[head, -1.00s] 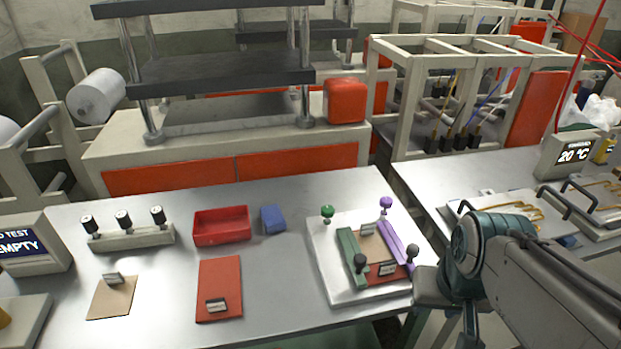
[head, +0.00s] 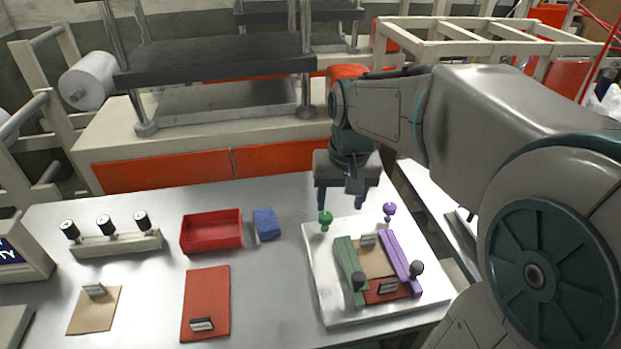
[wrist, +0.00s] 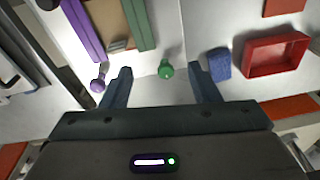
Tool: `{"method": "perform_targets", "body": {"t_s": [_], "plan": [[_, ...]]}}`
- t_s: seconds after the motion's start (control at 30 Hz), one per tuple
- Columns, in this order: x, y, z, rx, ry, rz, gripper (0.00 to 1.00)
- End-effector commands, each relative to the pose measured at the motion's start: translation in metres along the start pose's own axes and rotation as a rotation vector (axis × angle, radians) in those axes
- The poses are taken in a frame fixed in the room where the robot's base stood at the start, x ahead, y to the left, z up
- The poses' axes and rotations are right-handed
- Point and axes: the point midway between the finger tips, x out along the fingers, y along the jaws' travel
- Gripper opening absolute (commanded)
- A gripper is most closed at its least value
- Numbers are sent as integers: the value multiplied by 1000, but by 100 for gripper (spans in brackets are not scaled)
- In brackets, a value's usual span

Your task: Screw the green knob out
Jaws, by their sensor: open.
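The green knob (head: 325,218) stands at the back left corner of a white plate (head: 318,285), near the far end of a green bar (head: 349,268). In the wrist view the green knob (wrist: 166,70) shows between and beyond my open fingers. A purple knob (head: 389,209) stands at the plate's back right, by a purple bar (head: 401,262); in the wrist view this knob (wrist: 98,84) is just outside one finger. My gripper (head: 347,203) is open and empty, pointing down above the table behind the plate. It does not touch the green knob.
A blue block (head: 266,223) and a red tray (head: 211,246) lie left of the plate. A press (head: 215,60) rises behind the table.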

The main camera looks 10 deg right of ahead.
Motion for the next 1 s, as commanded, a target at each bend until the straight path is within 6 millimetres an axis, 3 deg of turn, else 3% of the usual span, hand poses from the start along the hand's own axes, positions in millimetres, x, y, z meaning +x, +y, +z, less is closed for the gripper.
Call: {"method": "perform_targets", "body": {"t_s": [0.03,0.2,0.4,0.67,1.0], "plan": [[0,-3,-18,12,-19,4,55],[4,-7,-62,57,-69,23,55],[11,-10,-93,90,-101,43,55],[25,-10,-100,101,-113,49,55],[92,-7,-91,100,-115,51,55]]}}
